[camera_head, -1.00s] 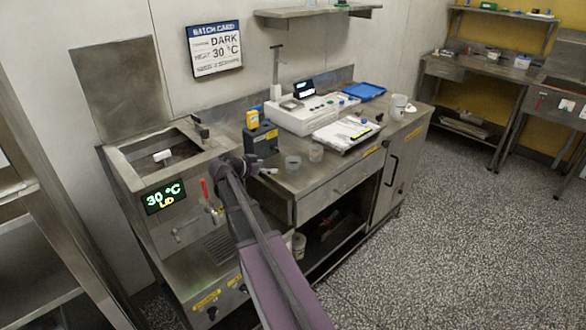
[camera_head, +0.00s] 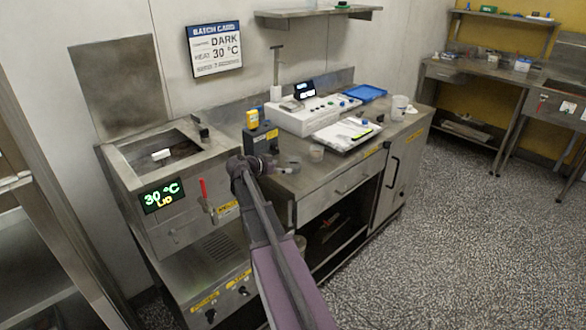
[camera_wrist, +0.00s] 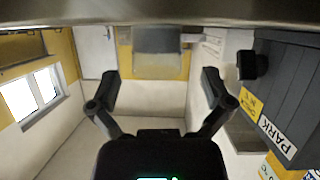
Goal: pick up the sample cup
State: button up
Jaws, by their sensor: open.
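A small translucent cup with grey contents, seemingly the sample cup (camera_head: 293,163), stands near the front edge of the steel counter. My gripper (camera_head: 284,173) is beside it, at the counter's front left, and partly covers it. In the wrist view, which looks upside down, my gripper (camera_wrist: 159,88) is open with its fingers wide apart. A cup-like shape, grey and paler translucent (camera_wrist: 158,52), appears between and beyond the fingers, apart from them.
A dark box with a yellow device (camera_head: 253,119) stands close to my gripper's left; its PARK label (camera_wrist: 277,137) shows in the wrist view. The lidded tank (camera_head: 165,150) is left.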

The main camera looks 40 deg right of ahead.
aim_at(292, 167)
jog(key=b+x, duration=0.1)
jog(key=x, duration=0.1)
jog(key=b+x, duration=0.1)
jog(key=x, duration=0.1)
jog(key=shift+s+f, duration=0.15)
jog(key=shift+f, duration=0.15)
jog(key=shift+d+f, duration=0.15)
jog(key=shift+d, duration=0.35)
jog(key=shift+c, duration=0.2)
jog(key=c, duration=1)
